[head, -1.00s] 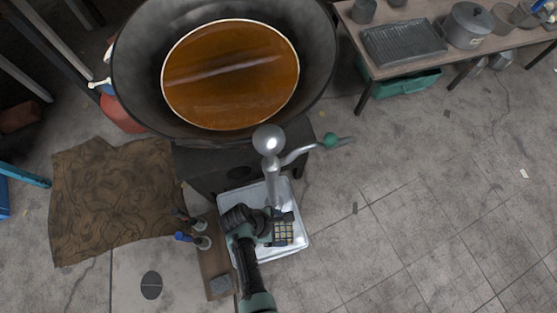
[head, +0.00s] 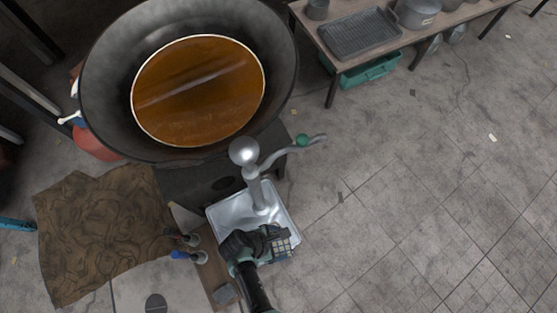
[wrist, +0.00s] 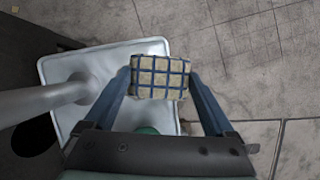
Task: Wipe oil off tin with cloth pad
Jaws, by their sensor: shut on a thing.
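My gripper (wrist: 157,82) is shut on a cloth pad (wrist: 158,72), which is cream with a blue check. The pad also shows in the head view (head: 281,247), beside the dark wrist of my arm. It is held over the right part of a shiny square metal tin (head: 226,222). The tin also shows in the wrist view (wrist: 150,49), to the left of the pad and beneath it. Whether the pad touches the tin cannot be told. I cannot make out oil on the visible metal.
A metal post with a ball top (head: 244,151) and a curved, green-knobbed handle (head: 302,140) rises by the tin. A large pan of brown liquid (head: 198,90) stands behind. Floor to the right is clear.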

